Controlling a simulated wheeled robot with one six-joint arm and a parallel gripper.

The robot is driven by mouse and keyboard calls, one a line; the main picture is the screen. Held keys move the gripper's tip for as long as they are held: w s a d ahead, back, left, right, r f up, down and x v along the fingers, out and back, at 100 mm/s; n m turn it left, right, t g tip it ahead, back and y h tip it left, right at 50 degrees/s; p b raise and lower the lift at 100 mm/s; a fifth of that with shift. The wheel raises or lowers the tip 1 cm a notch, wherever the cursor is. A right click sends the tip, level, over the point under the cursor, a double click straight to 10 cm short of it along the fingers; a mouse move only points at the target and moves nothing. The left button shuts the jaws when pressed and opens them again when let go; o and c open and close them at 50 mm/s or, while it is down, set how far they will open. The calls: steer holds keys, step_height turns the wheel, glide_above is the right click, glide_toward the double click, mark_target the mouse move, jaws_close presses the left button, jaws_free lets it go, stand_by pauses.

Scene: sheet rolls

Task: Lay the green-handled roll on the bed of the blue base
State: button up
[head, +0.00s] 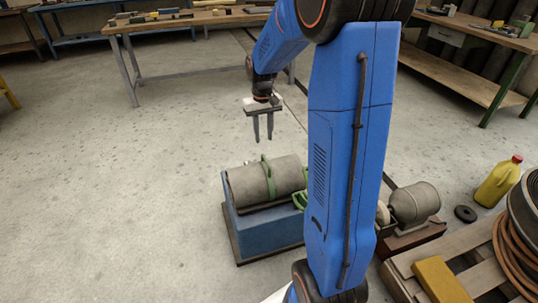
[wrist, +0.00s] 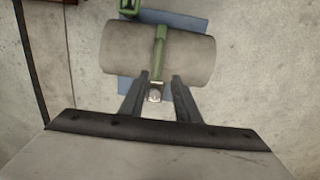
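The grey roll with a green handle (head: 248,187) lies lengthwise on top of the blue base (head: 270,230). Its green handle (head: 268,176) arches over its middle. In the wrist view the roll (wrist: 190,50) spans the picture, with the blue base (wrist: 178,18) showing behind it. My gripper (head: 263,138) hangs above the roll, pointing down, with clear air between. In the wrist view its two fingers (wrist: 160,82) are apart and empty, near the handle's line. My own arm hides the right end of the blue base.
A grey drum on a brown-red base (head: 415,203) stands to the right, beside a yellow bottle (head: 498,182) and a black ring (head: 465,214). A pallet (head: 410,278) with a coil is at lower right. The floor left of the blue base is clear.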

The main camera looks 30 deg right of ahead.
steer(key=s+a+r+n+t, duration=0.1)
steer(key=s+a+r, duration=0.4)
steer(key=s, duration=0.2)
steer(key=s+a+r+t, duration=0.2)
steer(key=s+a+r, duration=0.3)
steer(key=s, duration=0.3)
steer(key=s+a+n+t, duration=0.1)
steer(key=s+a, duration=0.1)
steer(key=s, duration=0.5)
steer(key=s+a+t, duration=0.1)
steer(key=s+a, duration=0.2)
steer(key=s, duration=0.5)
steer(key=shift+n, duration=0.4)
steer(key=shift+r, duration=0.1)
